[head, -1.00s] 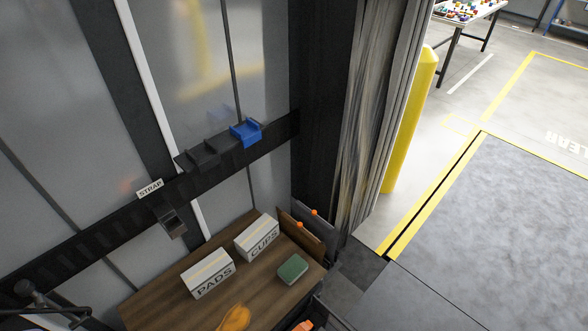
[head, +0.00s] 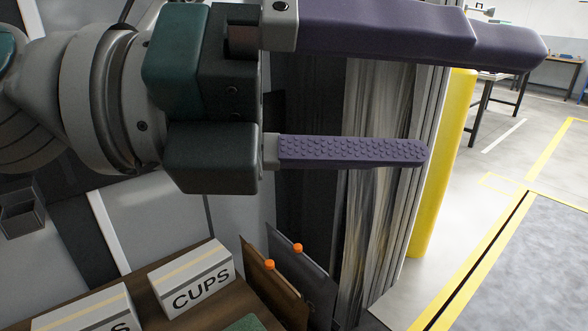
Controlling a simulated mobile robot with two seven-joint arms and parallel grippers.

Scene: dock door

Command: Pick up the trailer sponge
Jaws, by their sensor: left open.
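The trailer sponge (head: 247,323) is a green block on the brown wooden surface, at the bottom edge of the head view. Only its top edge shows; the rest is cut off by the frame. My left gripper (head: 480,108) reaches in from the left across the upper part of the view. Its two purple fingers are wide apart with nothing between them. It is close to the camera and apart from the sponge, which appears below it. My right gripper is out of view.
A white CUPS box (head: 192,280) stands left of the sponge, with a second white box (head: 90,312) further left. Upright panels with orange knobs (head: 275,280) stand behind the sponge to the right. A yellow post (head: 436,180) stands beyond.

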